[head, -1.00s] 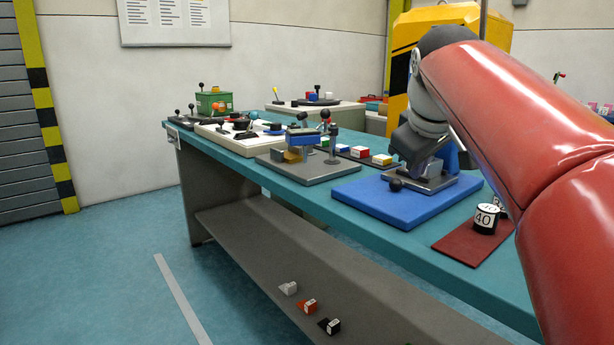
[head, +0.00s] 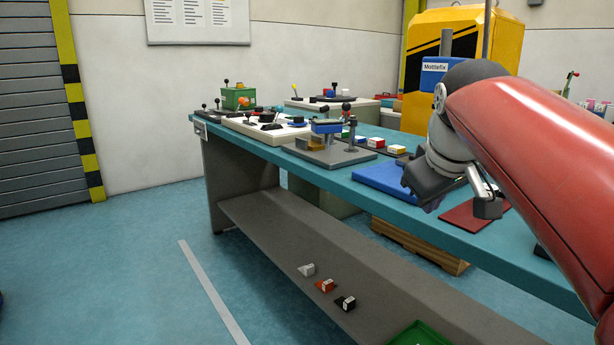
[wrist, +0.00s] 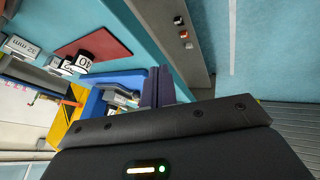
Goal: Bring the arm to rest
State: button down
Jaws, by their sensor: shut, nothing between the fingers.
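My arm's red link enters from the right in the head view. It ends in a grey wrist and my dark gripper (head: 432,205), which points downward at the front edge of the teal bench (head: 360,190). In the wrist view the two purple-grey fingers of my gripper (wrist: 157,85) lie together with nothing between them. The blue board (head: 375,177) is just behind and left of my gripper; most of its mechanism is hidden by my gripper and arm in the head view. The board also shows in the wrist view, apart from the fingers.
A dark red mat (head: 470,218) lies right of the blue board, partly hidden by my wrist. A grey board with levers (head: 330,155) stands further left. White, orange and black blocks (head: 326,286) sit on the lower shelf (head: 270,235). The floor in front is clear.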

jog(key=s+a+f+m, duration=0.2)
jog(key=s+f, duration=0.7)
jog(key=f, duration=0.2)
jog(key=s+a+f+m+g+y, duration=0.1)
jog(key=s+a+f+m, duration=0.1)
jog(key=s+f, duration=0.6)
notch_tip(320, 180, down, 3)
jog(key=shift+s+f+m, duration=0.15)
jog(key=shift+s+m, duration=0.25)
jog(key=shift+a, duration=0.2)
